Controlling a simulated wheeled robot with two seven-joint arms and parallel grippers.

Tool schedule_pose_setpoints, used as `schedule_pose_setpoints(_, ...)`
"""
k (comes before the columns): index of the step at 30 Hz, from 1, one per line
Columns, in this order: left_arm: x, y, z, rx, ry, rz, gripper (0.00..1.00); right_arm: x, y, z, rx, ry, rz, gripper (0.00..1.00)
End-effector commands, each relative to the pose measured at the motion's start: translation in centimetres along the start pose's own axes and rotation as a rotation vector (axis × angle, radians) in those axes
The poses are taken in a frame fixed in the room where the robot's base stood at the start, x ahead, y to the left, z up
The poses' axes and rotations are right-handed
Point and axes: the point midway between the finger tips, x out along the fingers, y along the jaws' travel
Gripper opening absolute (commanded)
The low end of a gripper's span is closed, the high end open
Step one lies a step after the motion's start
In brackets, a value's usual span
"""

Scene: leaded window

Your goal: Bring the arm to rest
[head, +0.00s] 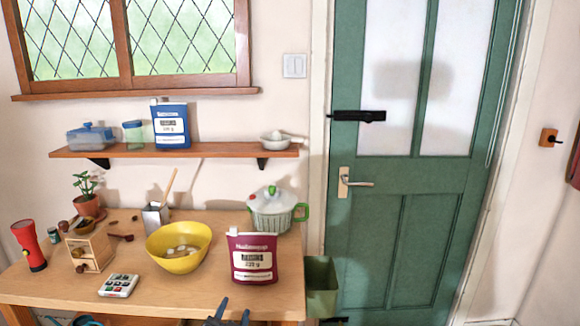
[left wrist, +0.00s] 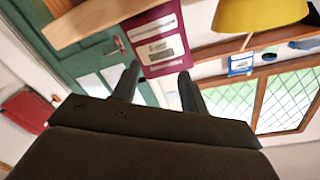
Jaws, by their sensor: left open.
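My left gripper (head: 229,314) shows at the bottom edge of the head view, just below the front edge of the table. Its two dark fingers stand apart with nothing between them. In the left wrist view the gripper (left wrist: 158,82) is also open and empty, with the maroon raisins packet (left wrist: 158,40) beyond its fingertips and apart from them. That raisins packet stands upright near the front right of the table (head: 200,290). My right gripper does not show in either view.
A yellow bowl (head: 180,247) with pale pieces inside stands left of the packet.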

Motion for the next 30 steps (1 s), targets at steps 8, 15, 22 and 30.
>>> schedule_pose_setpoints(8,-8.6,3.3,12.4,-0.2,-0.479,0.139,0.44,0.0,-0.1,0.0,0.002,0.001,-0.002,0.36)
schedule_pose_setpoints(15,-17.1,5.8,18.9,-0.317,-0.81,0.25,0.44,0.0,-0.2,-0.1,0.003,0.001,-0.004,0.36)
schedule_pose_setpoints(22,-22.5,7.1,21.4,-0.37,-0.986,0.315,0.44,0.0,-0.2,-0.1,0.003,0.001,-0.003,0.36)
schedule_pose_setpoints(30,-27.4,8.0,22.9,-0.412,-1.137,0.374,0.44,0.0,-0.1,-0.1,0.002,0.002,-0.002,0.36)
